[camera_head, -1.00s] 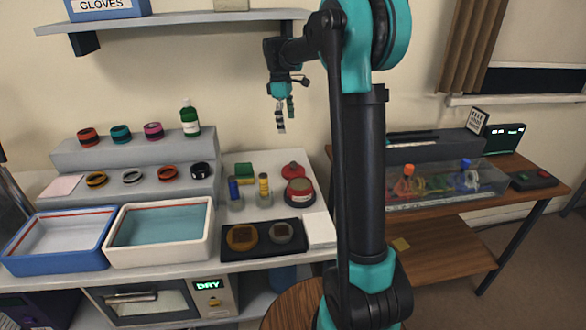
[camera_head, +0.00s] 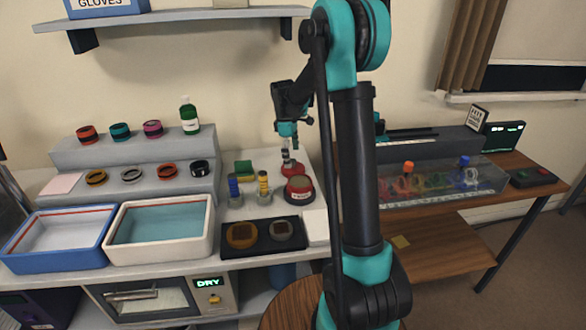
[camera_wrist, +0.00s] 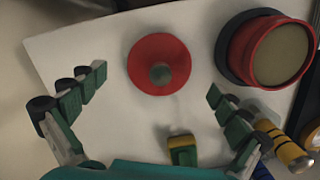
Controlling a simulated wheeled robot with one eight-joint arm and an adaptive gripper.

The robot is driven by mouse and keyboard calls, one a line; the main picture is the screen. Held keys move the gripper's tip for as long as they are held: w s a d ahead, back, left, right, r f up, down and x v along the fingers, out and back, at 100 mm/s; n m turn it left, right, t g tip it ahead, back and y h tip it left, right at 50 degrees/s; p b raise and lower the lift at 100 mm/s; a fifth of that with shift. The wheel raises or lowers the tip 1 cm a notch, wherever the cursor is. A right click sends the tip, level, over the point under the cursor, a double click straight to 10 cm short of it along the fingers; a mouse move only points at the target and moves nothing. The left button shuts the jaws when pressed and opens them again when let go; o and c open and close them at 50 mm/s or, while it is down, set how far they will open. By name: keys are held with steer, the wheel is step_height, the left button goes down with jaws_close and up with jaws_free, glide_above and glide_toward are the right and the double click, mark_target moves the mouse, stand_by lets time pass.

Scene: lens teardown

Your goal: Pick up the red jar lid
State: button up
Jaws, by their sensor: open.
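The red jar lid (camera_wrist: 146,52) is a round red disc with a dark greenish knob at its middle, seen from above in the wrist view. It lies on the white surface. In the head view the lid (camera_head: 293,169) shows behind the round red jar, partly hidden by my gripper. My gripper (camera_wrist: 158,90) is open and empty, with its two fingers spread to either side just in front of the lid in the wrist view. In the head view my gripper (camera_head: 290,158) hangs pointing down over the lid. I cannot tell its exact height above it.
The red-rimmed jar (camera_wrist: 278,50) stands close to the right of the lid in the wrist view. A dark tray (camera_head: 262,250) with two round parts sits in front.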

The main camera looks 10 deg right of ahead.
mark_target(293, 166)
steer(key=shift+s+d+f, duration=0.1)
steer(key=shift+d+f, duration=0.05)
steer(key=shift+f, duration=1.15)
steer(key=shift+c, duration=0.6)
steer(key=c, duration=1.3)
